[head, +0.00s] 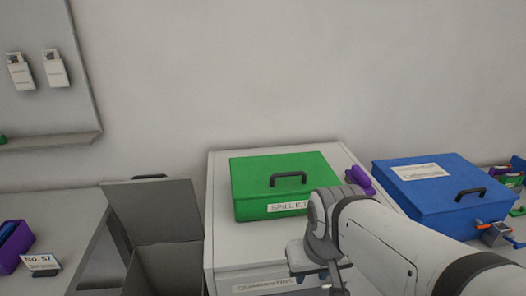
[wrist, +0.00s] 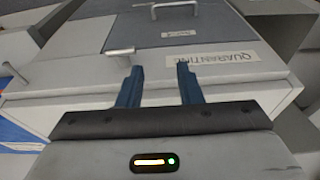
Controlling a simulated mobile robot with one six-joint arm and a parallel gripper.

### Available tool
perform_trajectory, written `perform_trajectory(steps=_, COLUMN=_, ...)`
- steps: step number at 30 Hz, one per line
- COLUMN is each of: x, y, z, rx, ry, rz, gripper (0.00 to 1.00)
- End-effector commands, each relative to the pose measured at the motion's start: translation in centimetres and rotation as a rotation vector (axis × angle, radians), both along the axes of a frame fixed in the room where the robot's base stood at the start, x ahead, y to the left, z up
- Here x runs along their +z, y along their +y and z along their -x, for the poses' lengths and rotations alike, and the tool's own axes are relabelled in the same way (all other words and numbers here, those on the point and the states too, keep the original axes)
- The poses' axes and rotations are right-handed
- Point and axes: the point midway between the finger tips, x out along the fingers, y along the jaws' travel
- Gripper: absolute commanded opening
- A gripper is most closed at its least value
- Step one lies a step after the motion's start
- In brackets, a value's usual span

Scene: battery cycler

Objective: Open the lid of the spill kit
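The spill kit is a green box (head: 250,190) with a shut lid, a dark handle (head: 288,179) and a "SPILL KIT" label, partly hidden by my arm. It stands on a pale cabinet (head: 222,240) in the head view. My gripper (wrist: 158,80) shows two blue fingers apart with nothing between them in the wrist view. In the head view its end is low in front of the cabinet, apart from the kit, and its fingers are not clear. I cannot make out the green kit in the wrist view.
A blue box (head: 432,190) with a black handle stands right of the cabinet. A purple object (head: 360,178) lies beside the kit. A grey open bin (head: 160,215) is at left. The wrist view shows an upside-down "QUARANTINE" label (wrist: 227,57) and a grey handled panel (wrist: 200,28).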

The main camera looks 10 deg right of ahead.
Motion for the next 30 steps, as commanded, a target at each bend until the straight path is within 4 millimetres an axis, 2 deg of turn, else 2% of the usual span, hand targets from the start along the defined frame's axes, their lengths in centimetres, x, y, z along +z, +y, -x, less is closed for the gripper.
perform_trajectory(steps=5, x=1.1, y=0.1, z=-1.1, rx=-0.063, ry=0.002, rz=-0.017, gripper=0.33)
perform_trajectory(steps=8, x=3.3, y=0.3, z=-3.3, rx=-0.205, ry=0.003, rz=-0.052, gripper=0.33)
perform_trajectory(steps=15, x=11.1, y=0.6, z=-11.0, rx=-0.785, ry=0.017, rz=-0.183, gripper=0.33)
perform_trajectory(steps=21, x=16.2, y=1.0, z=-16.0, rx=-1.228, ry=0.024, rz=-0.277, gripper=0.33)
perform_trajectory(steps=25, x=18.1, y=1.2, z=-17.9, rx=-1.416, ry=0.027, rz=-0.314, gripper=0.33)
perform_trajectory(steps=30, x=18.9, y=1.3, z=-18.9, rx=-1.525, ry=0.028, rz=-0.335, gripper=0.33)
